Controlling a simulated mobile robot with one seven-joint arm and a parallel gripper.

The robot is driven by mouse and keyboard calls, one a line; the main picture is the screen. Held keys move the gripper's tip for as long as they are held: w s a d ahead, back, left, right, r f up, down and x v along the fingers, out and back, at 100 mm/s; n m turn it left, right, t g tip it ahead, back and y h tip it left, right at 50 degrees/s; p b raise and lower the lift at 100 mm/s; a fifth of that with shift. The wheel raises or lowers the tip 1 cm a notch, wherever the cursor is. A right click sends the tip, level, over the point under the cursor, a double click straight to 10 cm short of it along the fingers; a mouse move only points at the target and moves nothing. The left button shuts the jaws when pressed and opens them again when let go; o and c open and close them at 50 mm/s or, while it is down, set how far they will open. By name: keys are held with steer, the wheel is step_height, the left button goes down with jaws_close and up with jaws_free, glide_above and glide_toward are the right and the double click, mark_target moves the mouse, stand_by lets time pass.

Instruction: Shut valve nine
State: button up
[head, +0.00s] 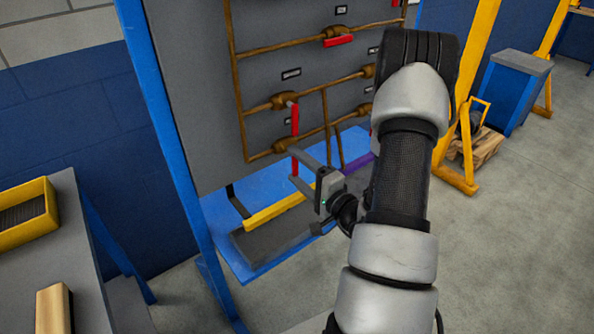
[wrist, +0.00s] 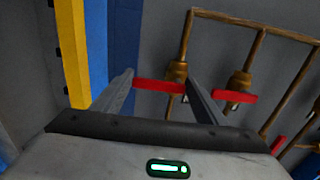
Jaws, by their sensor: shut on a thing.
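The gray panel (head: 215,95) carries brown pipes and several valves with red handles. The number plates are too small to read, so I cannot tell which is valve nine. My gripper (head: 292,164) is at the lower left valve (head: 282,146), one finger above the other. Its red handle (head: 295,165) hangs down between the fingers. In the wrist view this handle (wrist: 155,86) spans the gap between the fingertips (wrist: 160,82), one near each end, and my gripper is shut on it. The valve above has its red handle (head: 295,120) hanging down too, just above the upper finger.
Another valve higher up has a level red handle (head: 338,41). A yellow bar (head: 275,212) and a blue frame post (head: 175,140) stand close by. A workbench (head: 75,235) with a yellow bin (head: 25,212) is at left. Floor (head: 510,240) at right is clear.

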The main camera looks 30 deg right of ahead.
stand_by(0.3)
steer(key=o, duration=1.5)
steer(key=s+d, duration=0.1)
steer(key=s, duration=0.4)
steer(key=s+d, duration=0.1)
steer(key=s, duration=0.5)
steer(key=s+d, duration=0.1)
steer(key=s, duration=0.5)
steer(key=shift+s+d, duration=0.1)
steer(key=shift+d, duration=0.05)
